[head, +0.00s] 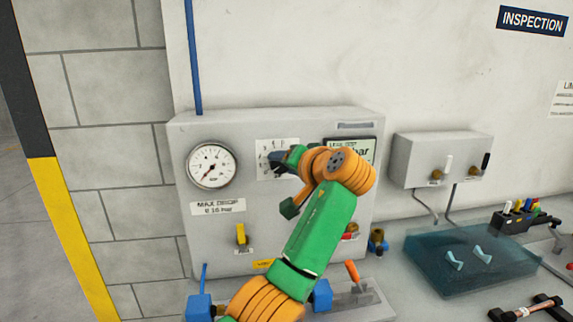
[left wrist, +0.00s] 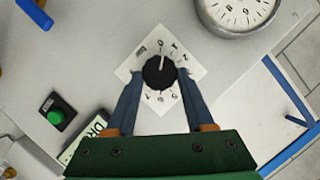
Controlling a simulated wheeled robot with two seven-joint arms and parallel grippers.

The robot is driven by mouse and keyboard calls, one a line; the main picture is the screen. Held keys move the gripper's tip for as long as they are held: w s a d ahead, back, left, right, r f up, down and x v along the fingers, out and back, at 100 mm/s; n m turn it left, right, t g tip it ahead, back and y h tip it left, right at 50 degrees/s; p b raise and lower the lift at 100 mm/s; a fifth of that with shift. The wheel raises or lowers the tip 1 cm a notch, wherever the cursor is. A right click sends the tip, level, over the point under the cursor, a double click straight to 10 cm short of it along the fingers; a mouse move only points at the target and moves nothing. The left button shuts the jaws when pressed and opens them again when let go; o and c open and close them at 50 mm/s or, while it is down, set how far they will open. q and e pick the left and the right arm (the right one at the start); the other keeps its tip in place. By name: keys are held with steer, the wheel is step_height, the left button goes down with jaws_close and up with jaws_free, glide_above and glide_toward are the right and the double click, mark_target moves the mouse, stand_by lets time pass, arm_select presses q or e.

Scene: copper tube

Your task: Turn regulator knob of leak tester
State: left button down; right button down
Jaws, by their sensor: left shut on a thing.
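The leak tester (head: 285,225) is a grey box against the wall. Its regulator knob (left wrist: 159,72) is black and round, with a white pointer line, on a white numbered dial plate (left wrist: 146,56). In the left wrist view the pointer line is near the 0. My left gripper (left wrist: 158,82) has one blue finger on each side of the knob and is shut on it. In the head view my left gripper (head: 274,160) is at the dial plate (head: 270,146) and hides most of the knob. My right gripper is not in view.
My left arm covers part of the display (head: 362,148). A smaller grey box (head: 440,158), a teal tray (head: 420,258) and a black rack (head: 505,222) are at the right.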

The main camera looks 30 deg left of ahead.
arm_select(q)
steer(key=shift+f+n+h, duration=0.2)
steer(key=shift+n+h, duration=0.3)
steer(key=shift+n, duration=0.2)
steer(key=shift+a, duration=0.1)
steer(key=shift+c, duration=1.4)
jaws_free()
steer(key=shift+r, duration=0.1)
steer(key=b+v, duration=0.3)
steer(key=v, duration=0.4)
steer(key=shift+s+a, duration=0.1)
